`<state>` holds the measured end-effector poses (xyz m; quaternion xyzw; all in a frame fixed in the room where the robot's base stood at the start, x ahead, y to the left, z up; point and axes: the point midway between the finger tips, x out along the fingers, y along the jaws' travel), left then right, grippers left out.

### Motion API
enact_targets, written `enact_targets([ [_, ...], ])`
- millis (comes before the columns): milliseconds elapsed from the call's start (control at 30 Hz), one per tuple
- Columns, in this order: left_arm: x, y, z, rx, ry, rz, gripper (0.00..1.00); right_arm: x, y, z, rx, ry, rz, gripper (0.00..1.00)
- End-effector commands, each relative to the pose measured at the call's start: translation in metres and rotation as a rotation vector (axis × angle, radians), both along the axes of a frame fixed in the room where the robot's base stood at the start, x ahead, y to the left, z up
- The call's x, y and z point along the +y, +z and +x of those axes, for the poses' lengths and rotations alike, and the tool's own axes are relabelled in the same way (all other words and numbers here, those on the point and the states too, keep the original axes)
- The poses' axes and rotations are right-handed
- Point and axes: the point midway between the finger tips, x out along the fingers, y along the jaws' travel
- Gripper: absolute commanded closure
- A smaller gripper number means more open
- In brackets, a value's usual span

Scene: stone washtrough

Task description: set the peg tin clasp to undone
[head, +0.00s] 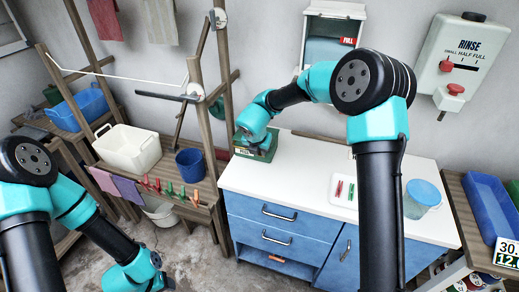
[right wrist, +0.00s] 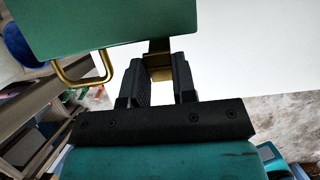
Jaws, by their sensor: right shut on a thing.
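The peg tin (head: 262,156) is a dark green box at the left end of the white counter, partly hidden under my right wrist. In the right wrist view the green tin (right wrist: 90,22) fills the upper left, with a brass wire handle (right wrist: 84,80) on its side. My right gripper (right wrist: 160,75) is shut on the brass clasp (right wrist: 156,58) at the tin's edge. I cannot tell from this angle whether the clasp is done up or undone. My left arm reaches down at the lower left of the head view; its fingers are not visible.
The white counter (head: 300,182) is mostly clear. A small white tray (head: 343,202) with red and green pegs and a blue cup (head: 421,196) stand to the right. A wooden post (head: 205,125) rises left of the tin, near a blue bucket (head: 190,164).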

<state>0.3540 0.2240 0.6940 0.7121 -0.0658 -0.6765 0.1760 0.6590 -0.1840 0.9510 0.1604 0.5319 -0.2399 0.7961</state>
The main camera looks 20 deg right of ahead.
Motion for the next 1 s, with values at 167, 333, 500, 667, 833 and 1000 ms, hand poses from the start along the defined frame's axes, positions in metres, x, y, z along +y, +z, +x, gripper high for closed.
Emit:
enact_targets([
  [167, 0.0, 0.0, 0.0, 0.0, 0.0, 0.0, 0.49, 0.0, 0.0, 0.0, 0.0, 0.0, 0.0, 0.98],
  [333, 0.0, 0.0, 0.0, 0.0, 0.0, 0.0, 0.49, 0.0, 0.0, 0.0, -0.004, 0.001, -0.003, 0.98],
  [500, 0.0, 0.0, 0.0, 0.0, 0.0, 0.0, 0.49, 0.001, 0.0, -0.002, -0.022, 0.002, -0.016, 0.98],
  [667, 0.0, 0.0, 0.0, 0.0, 0.0, 0.0, 0.49, 0.003, -0.002, -0.004, -0.057, 0.004, -0.04, 0.98],
  [833, 0.0, 0.0, 0.0, 0.0, 0.0, 0.0, 0.49, 0.006, -0.005, -0.008, -0.118, 0.006, -0.08, 0.98],
  [1000, 0.0, 0.0, 0.0, 0.0, 0.0, 0.0, 0.49, 0.01, -0.009, -0.012, -0.196, 0.007, -0.131, 0.98],
])
